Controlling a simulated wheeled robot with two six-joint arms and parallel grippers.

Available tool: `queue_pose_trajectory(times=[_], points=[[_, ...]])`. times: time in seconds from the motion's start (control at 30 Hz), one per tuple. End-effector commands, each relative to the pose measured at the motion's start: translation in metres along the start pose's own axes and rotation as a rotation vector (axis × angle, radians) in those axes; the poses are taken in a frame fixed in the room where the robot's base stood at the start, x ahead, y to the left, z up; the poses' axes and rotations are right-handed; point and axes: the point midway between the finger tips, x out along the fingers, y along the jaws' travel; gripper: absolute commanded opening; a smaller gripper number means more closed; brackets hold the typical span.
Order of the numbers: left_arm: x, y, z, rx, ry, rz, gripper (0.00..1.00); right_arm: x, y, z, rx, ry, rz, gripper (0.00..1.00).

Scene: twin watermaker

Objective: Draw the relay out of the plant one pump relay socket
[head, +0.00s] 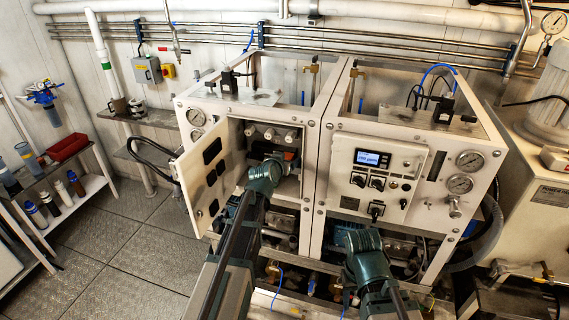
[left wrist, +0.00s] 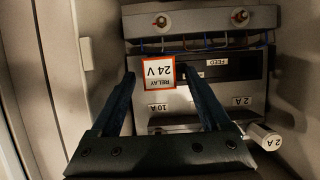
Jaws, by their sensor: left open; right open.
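The relay (left wrist: 160,73), a block with an orange-edged white label reading RELAY 24 V, shows upside down in the left wrist view. It is in the panel inside the open left cabinet. My left gripper (left wrist: 160,78) is open, with one finger on each side of the relay label and a visible gap on both sides. I cannot tell how deep the fingertips reach. The socket is hidden behind the relay. In the head view my left gripper (head: 272,165) reaches into the cabinet and partly covers the panel. My right gripper (head: 353,238) is low before the right cabinet, its fingers hardly visible.
The cabinet door (head: 205,175) stands open left of my left arm. A white fuse cap (left wrist: 265,138) sticks out right of the gripper, near labels 10 A and 2 A. A terminal strip (left wrist: 200,20) lies above. The right control panel (head: 375,175) is closed.

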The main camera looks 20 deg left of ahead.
Motion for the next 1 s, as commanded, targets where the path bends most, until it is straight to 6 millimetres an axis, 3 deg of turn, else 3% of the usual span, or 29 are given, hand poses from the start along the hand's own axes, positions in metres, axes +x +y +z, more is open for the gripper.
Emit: queue_pose_trajectory(times=[0.23, 0.67, 0.73, 0.77, 1.0], points=[[0.0001, 0.0, -0.0001, 0.0, 0.0, 0.0, 0.8, -0.0001, 0.0, 0.0, 0.0, 0.0, 0.0, 0.5], [0.0001, -0.0001, -0.0001, -0.001, 0.0, 0.0, 0.03, 0.0, 0.0, 0.0, 0.0, 0.0, 0.0, 0.5], [0.0001, -0.0001, -0.0001, -0.001, 0.0, 0.0, 0.0, 0.0, 0.0, 0.0, 0.0, 0.0, 0.0, 0.5], [0.0001, -0.0001, -0.0001, -0.001, 0.0, 0.0, 0.43, 0.0, 0.0, 0.0, 0.0, 0.0, 0.0, 0.5], [0.0, -0.0002, -0.0001, -0.001, 0.0, 0.0, 0.0, 0.0, 0.0, 0.0, 0.0, 0.0, 0.0, 0.5]])
